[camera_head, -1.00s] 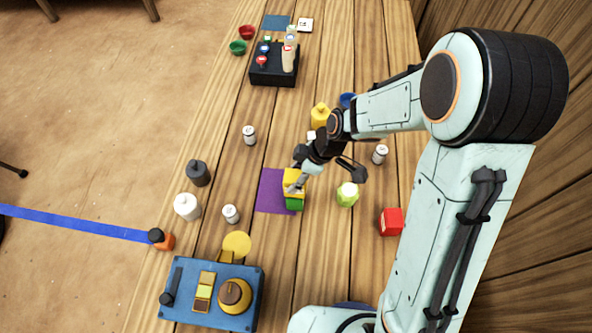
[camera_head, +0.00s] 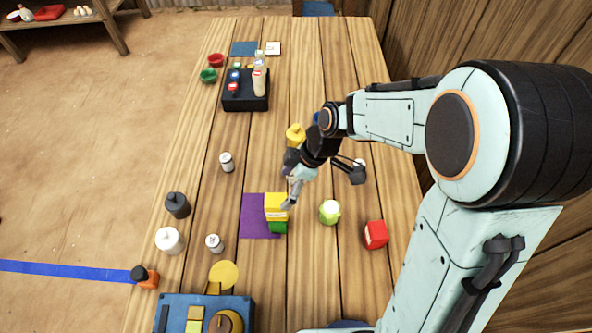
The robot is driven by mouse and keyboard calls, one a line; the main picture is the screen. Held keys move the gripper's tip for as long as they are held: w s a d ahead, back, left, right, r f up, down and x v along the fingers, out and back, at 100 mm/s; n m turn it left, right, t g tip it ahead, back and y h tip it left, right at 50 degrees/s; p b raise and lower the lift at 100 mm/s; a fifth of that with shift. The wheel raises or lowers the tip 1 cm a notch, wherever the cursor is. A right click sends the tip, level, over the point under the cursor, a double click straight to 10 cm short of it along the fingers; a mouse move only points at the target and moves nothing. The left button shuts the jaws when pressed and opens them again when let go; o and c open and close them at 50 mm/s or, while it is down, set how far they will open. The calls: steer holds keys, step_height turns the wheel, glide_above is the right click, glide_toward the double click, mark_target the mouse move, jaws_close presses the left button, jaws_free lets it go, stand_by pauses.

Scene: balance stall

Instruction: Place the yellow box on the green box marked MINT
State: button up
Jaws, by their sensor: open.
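The yellow box (camera_head: 276,201) sits on top of a green box (camera_head: 278,227), over the right part of a purple mat (camera_head: 256,222). The two look stacked and upright; any MINT lettering is too small to read. My gripper (camera_head: 323,184) is open and empty, to the upper right of the stack. Its left finger is close to the yellow box's right edge; I cannot tell whether it touches. The other finger is well off to the right.
A light green round object (camera_head: 330,212) and a red box (camera_head: 376,235) stand right of the stack. A small can (camera_head: 214,243) and a white jar (camera_head: 170,240) stand left. A blue scale (camera_head: 245,312) is in front, a black rack (camera_head: 246,97) behind.

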steer(key=v, duration=0.6)
steer(key=s+d+r+m+h, duration=0.1)
steer(key=s+d+m+h, duration=0.1)
steer(key=s+m, duration=0.6)
steer(key=s+d+r+m+h, duration=0.1)
steer(key=s+d+r+m, duration=0.1)
steer(key=s+d+m, duration=0.3)
steer(key=s+m, duration=0.3)
steer(key=s, duration=0.1)
steer(key=shift+s+d+m+h, duration=0.2)
steer(key=shift+d+m+h, duration=0.15)
steer(key=shift+m+h, duration=0.05)
